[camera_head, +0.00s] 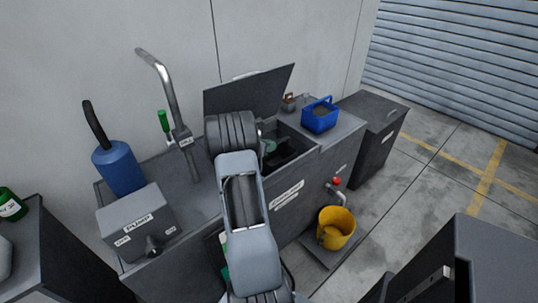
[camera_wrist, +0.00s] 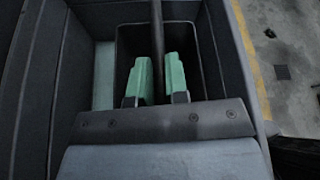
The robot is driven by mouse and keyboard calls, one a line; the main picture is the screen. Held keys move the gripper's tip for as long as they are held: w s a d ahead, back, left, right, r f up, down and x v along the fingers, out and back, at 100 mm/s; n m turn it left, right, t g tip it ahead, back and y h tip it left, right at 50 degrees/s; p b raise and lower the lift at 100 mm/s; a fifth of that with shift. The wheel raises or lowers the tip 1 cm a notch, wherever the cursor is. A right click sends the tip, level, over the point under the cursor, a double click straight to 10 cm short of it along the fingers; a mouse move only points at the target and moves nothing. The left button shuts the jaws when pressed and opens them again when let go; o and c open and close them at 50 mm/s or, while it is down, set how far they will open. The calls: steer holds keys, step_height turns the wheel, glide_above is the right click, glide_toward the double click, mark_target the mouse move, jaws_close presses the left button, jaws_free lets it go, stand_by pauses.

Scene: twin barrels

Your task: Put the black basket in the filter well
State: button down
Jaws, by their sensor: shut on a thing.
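My gripper (camera_wrist: 158,80) has green fingertips shut on the handle bar of the black basket (camera_wrist: 128,45), seen from above in the wrist view. In the head view, my gripper (camera_head: 268,146) is partly hidden by my arm. The black basket (camera_head: 284,163) shows there as a dark shape inside the opening of the filter well (camera_head: 297,139). Grey well walls stand on both sides of the basket in the wrist view. I cannot tell whether the basket rests on the well's floor.
A raised lid (camera_head: 250,90) stands behind the well. A blue basket (camera_head: 320,117) sits on the top to its right. A yellow bucket (camera_head: 336,228) stands below a red-handled tap (camera_head: 337,183). A blue canister (camera_head: 119,168) and pump box (camera_head: 137,222) are at left.

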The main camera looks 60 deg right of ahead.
steer(key=shift+f, duration=1.75)
steer(key=shift+f+b, duration=0.1)
steer(key=shift+b, duration=0.2)
steer(key=c, duration=1.6)
jaws_free()
steer(key=shift+f, duration=0.15)
steer(key=o, duration=0.5)
